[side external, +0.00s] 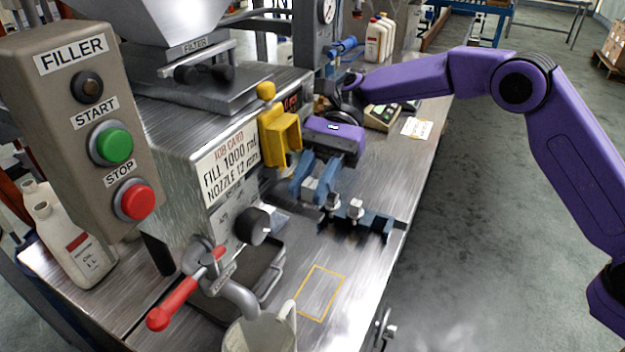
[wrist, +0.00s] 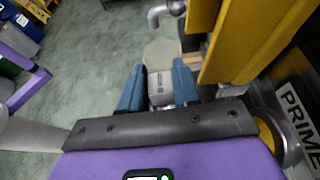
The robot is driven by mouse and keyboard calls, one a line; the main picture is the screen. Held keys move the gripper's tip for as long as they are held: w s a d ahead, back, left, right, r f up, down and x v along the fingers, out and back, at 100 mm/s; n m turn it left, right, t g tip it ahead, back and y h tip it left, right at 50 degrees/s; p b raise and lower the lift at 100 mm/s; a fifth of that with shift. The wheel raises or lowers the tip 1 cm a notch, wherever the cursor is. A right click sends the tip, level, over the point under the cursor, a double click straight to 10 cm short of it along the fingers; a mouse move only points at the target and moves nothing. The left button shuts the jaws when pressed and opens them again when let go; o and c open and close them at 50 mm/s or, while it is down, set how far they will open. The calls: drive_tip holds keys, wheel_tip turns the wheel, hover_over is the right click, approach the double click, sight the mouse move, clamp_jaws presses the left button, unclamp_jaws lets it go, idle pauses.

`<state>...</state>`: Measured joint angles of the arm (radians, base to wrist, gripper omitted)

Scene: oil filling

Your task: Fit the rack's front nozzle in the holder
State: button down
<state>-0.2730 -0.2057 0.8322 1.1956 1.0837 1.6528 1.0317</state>
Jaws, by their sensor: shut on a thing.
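My gripper (side external: 312,184) is beside the filler's front, near the yellow part (side external: 280,136), with its blue fingers pointing down and to the left. In the wrist view the fingers (wrist: 158,90) are closed on a light grey metal piece (wrist: 160,88), which looks like a nozzle; its lower end is hard to make out. The dark blue rack (side external: 378,224) lies on the bench just below and right of my gripper. Metal nozzles (side external: 355,208) stand on it. I cannot single out the holder with certainty; a curved metal spout (side external: 238,296) comes off the filler's front.
The filler carries a job card (side external: 230,165), a black knob (side external: 254,226) and a red-handled lever (side external: 185,292). A cream jug (side external: 262,334) stands under the spout. A yellow outlined square (side external: 320,292) on the bench is empty. The bench's right edge is close to the rack.

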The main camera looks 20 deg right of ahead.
drive_tip(key=c, duration=0.7)
unclamp_jaws()
drive_tip(key=shift+c, duration=0.2)
drive_tip(key=v, duration=1.2)
drive_tip(key=s+d+f+n+t+h, duration=0.1)
drive_tip(key=s+d+n+t+h, duration=0.2)
drive_tip(key=s, duration=0.5)
drive_tip(key=s+d+f+n+h, duration=0.1)
drive_tip(key=s+n+h, duration=0.25)
drive_tip(key=s, duration=0.55)
drive_tip(key=s+d+f+n+t+h, duration=0.1)
drive_tip(key=s+d+f+n+t, duration=0.2)
drive_tip(key=s+d+n, duration=0.4)
drive_tip(key=s+d+f+n+t+h, duration=0.1)
drive_tip(key=s+d+f+n+t, duration=0.2)
drive_tip(key=d, duration=1.1)
drive_tip(key=s+f+n, duration=0.2)
drive_tip(key=s+n, duration=0.3)
drive_tip(key=s, duration=0.2)
drive_tip(key=shift+s+d+t+h, duration=0.3)
drive_tip(key=shift+d+t+h, duration=0.05)
drive_tip(key=shift+t, duration=0.05)
